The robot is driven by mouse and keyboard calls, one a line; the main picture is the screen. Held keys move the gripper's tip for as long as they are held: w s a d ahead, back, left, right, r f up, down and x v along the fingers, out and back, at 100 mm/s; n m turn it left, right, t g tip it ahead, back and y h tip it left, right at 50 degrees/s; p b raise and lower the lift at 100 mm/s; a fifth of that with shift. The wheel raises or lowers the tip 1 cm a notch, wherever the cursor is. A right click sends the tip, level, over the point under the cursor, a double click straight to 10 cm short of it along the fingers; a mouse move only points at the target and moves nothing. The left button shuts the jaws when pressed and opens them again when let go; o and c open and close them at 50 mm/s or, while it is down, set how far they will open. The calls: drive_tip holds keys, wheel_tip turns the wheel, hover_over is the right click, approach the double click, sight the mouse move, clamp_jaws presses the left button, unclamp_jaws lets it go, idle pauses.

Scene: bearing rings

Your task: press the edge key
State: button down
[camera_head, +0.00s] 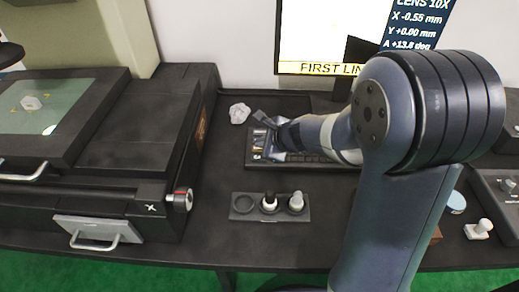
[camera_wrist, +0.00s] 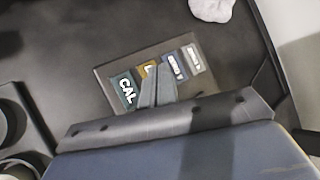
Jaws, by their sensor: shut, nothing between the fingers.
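The control keypad (camera_head: 250,160) lies on the dark bench, with a row of coloured keys at its left end. In the wrist view the keypad (camera_wrist: 110,72) shows a teal key marked CAL (camera_wrist: 126,90), a yellow key (camera_wrist: 148,70) partly hidden by my fingers, a blue-grey key (camera_wrist: 175,67) and a grey key (camera_wrist: 194,58). The last two labels are too blurred to read surely, so I cannot tell which is the edge key. My gripper (camera_wrist: 162,70) is shut and empty, its tips over the yellow and blue-grey keys. I cannot tell whether they touch.
A crumpled white lump (camera_head: 239,113) lies behind the keypad. A holder (camera_head: 242,206) with two knobbed pieces stands in front. A large dark machine (camera_head: 120,205) fills the left. The screen (camera_head: 320,35) at the back reads "FIRST LIN", cut off by my arm.

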drive_tip(key=shift+f+b, duration=0.35)
idle(0.6)
drive_tip(key=shift+r, duration=0.15)
drive_tip(key=shift+r+p, duration=0.65)
drive_tip(key=shift+r, duration=0.1)
wheel_tip(320, 180, up, 5)
drive_tip(key=p, duration=0.4)
drive_tip(key=shift+p, duration=0.4)
